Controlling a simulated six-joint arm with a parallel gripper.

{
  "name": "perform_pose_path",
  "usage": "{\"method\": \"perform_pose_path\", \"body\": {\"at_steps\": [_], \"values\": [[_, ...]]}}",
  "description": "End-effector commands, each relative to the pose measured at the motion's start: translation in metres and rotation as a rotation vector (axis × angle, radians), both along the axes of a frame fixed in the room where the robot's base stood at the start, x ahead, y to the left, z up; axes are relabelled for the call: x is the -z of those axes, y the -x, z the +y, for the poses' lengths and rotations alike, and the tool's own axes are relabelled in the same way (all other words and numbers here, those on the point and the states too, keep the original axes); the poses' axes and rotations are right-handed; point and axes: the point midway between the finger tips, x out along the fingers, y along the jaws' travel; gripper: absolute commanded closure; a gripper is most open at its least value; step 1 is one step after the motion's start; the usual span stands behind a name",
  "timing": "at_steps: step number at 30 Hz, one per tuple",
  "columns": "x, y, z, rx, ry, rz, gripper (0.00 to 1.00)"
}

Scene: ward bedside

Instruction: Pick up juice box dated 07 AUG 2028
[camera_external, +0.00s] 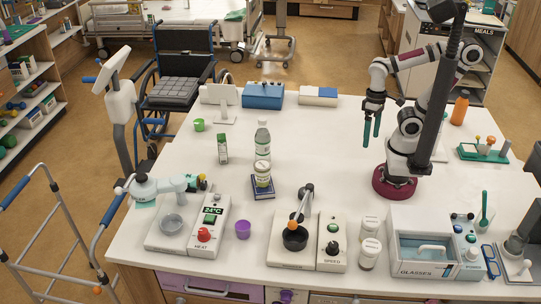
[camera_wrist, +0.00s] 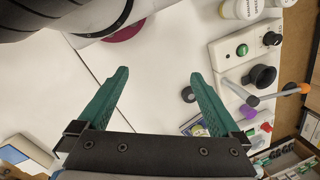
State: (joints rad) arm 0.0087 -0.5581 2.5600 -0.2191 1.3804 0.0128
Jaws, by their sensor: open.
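A small green-and-white carton (camera_external: 222,149) stands upright on the white table, left of the middle; it looks like a juice box, but its date is too small to read. I cannot pick it out in the wrist view. My gripper (camera_external: 371,138) hangs above the table to the right of the carton, well apart from it.
Devices line the front edge. The table between carton and arm is mostly clear.

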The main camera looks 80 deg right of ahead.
Motion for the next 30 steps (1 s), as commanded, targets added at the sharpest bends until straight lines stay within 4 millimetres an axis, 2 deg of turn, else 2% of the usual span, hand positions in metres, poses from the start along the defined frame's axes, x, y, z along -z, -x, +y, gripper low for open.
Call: {"method": "perform_pose_path", "body": {"at_steps": [12, 14, 15, 17, 19, 20, 21, 22, 23, 24, 25, 27, 30], "values": [[0.0, -0.001, -0.001, -0.01, 0.006, 0.001, 0.0], [-0.002, -0.01, -0.008, -0.082, 0.047, 0.009, 0.0], [-0.004, -0.024, -0.018, -0.179, 0.1, 0.019, 0.0], [-0.008, -0.057, -0.038, -0.405, 0.219, 0.046, 0.0], [-0.009, -0.116, -0.06, -0.751, 0.389, 0.1, 0.0], [-0.008, -0.145, -0.066, -0.905, 0.463, 0.131, 0.0], [-0.004, -0.185, -0.071, -1.112, 0.559, 0.179, 0.0], [0.0, -0.216, -0.071, -1.266, 0.631, 0.221, 0.0], [0.005, -0.246, -0.069, -1.419, 0.702, 0.268, 0.0], [0.014, -0.285, -0.061, -1.614, 0.792, 0.336, 0.0], [0.021, -0.311, -0.054, -1.743, 0.856, 0.388, 0.0], [0.038, -0.359, -0.033, -1.99, 0.981, 0.504, 0.0], [0.063, -0.408, 0.002, -2.262, 1.133, 0.672, 0.0]]}}
